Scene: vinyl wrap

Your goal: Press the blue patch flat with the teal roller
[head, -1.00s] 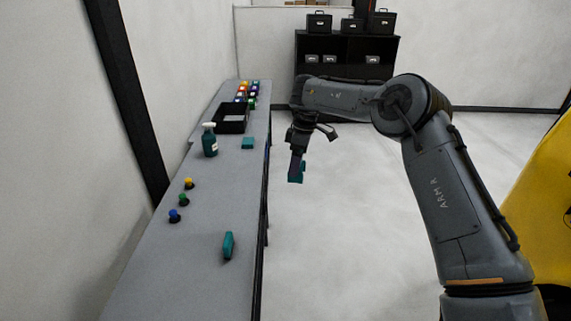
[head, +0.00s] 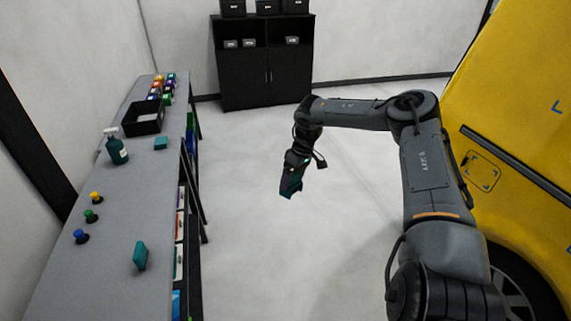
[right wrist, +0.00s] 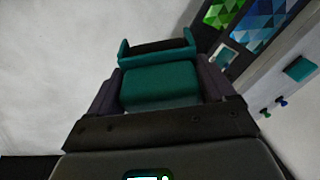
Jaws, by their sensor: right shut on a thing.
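My right gripper (head: 296,165) is shut on the teal roller (head: 291,187) and holds it over open floor, to the right of the bench. In the right wrist view the roller's teal block (right wrist: 160,86) sits between the fingers, and its dark cylinder lies in a teal frame beyond them. The roller touches nothing but the gripper. The yellow van (head: 505,95) stands at the right with small blue corner marks (head: 556,106) on its side. I cannot make out a blue patch on it. My left gripper is not in view.
A black cabinet (head: 265,75) stands at the back. The floor between is clear.

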